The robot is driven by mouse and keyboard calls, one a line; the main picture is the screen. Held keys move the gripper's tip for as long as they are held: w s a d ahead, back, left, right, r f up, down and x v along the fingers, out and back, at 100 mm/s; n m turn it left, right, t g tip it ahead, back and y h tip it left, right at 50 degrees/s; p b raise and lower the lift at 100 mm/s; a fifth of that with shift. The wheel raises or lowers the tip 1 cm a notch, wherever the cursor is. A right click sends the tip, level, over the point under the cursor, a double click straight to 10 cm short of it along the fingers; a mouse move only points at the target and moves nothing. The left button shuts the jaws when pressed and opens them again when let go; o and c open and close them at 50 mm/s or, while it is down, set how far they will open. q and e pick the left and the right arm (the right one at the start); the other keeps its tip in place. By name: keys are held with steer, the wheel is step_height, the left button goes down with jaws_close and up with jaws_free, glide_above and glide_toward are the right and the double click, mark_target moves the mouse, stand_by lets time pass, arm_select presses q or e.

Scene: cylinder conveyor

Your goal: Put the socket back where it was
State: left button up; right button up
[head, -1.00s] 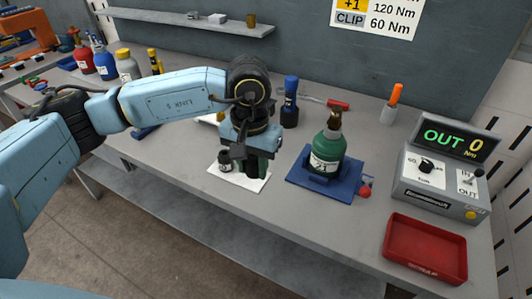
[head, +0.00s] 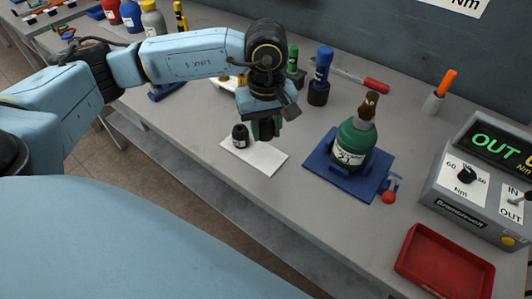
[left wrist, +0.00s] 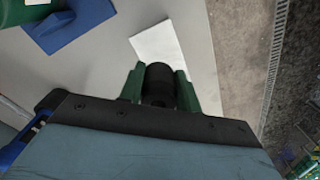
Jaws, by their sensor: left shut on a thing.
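My left gripper (head: 265,129) is above the far right part of a white mat (head: 264,158) on the bench. In the left wrist view its green fingers (left wrist: 160,88) are shut on a black cylindrical socket (left wrist: 158,84). In the head view the fingers largely hide this held socket. Another small black socket (head: 240,136), with a pale label, stands upright on the mat, left of the gripper. The mat also shows in the left wrist view (left wrist: 160,46). My right gripper is not in view.
A green bottle (head: 354,144) stands on a blue plate (head: 362,185) to the right. Beyond are a blue-topped tool (head: 320,75), a green-topped tool (head: 292,62) and a red-handled tool (head: 375,85). A control box (head: 475,185) and red tray (head: 445,265) are at right.

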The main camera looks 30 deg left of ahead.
mark_target(267, 160)
arm_select(q)
steer(key=shift+f, duration=4.05)
steer(key=o, duration=1)
steer(key=shift+o, duration=0.2)
step_height(267, 160, up, 12)
steer(key=shift+r, duration=0.15)
